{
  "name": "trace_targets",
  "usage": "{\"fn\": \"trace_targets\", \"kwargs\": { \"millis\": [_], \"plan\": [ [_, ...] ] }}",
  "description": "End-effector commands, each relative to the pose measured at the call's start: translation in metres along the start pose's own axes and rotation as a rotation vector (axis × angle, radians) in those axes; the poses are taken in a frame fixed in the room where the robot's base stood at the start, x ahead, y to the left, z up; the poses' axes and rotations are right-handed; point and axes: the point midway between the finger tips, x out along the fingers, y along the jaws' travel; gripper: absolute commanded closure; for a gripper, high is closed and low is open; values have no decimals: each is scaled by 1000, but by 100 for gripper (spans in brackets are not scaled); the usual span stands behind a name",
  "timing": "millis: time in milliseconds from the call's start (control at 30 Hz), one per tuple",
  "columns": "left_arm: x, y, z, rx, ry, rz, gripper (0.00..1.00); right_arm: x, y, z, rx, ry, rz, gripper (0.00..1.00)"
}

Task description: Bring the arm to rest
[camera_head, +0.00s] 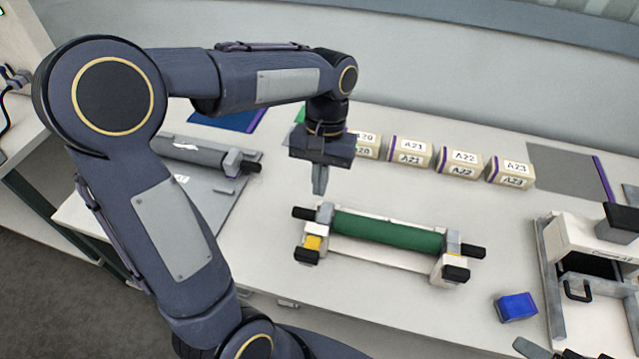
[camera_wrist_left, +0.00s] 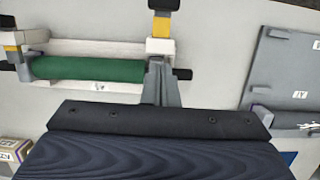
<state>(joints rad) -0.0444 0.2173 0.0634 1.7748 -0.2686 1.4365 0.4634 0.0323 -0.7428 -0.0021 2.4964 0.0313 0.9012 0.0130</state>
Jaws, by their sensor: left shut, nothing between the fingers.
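My left arm (camera_head: 170,220) comes in from the left and bends over the table (camera_head: 400,310). My left gripper (camera_head: 319,186) points down with its fingers together and nothing between them. It hangs above the table, behind the left end of a stand holding a green roll (camera_head: 390,231). In the left wrist view the gripper fingers (camera_wrist_left: 158,80) show near the end of the green roll (camera_wrist_left: 88,69); whether they touch the stand cannot be told there.
Several labelled boxes (camera_head: 458,163) stand in a row at the back. A grey tray with a dark roller (camera_head: 190,152) lies at the left, partly behind my arm. A blue block (camera_head: 516,307) and a white machine (camera_head: 590,240) are at the right. The front middle of the table is clear.

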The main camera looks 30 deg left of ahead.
Motion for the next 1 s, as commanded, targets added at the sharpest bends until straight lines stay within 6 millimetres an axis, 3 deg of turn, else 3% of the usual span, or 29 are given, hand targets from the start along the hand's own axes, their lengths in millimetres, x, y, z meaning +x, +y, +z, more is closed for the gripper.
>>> {"fn": "trace_targets", "kwargs": {
  "millis": [400,600,800,1000],
  "plan": [
    [-2,-3,8,6,26,24,100,0,0,0,0,0,0,33],
    [-6,-16,54,54,200,169,100,0,0,0,0,0,0,33],
    [7,-19,104,108,450,322,100,0,0,0,0,0,0,33],
    [22,-14,127,134,627,396,100,0,0,0,0,0,0,33]
  ]
}}
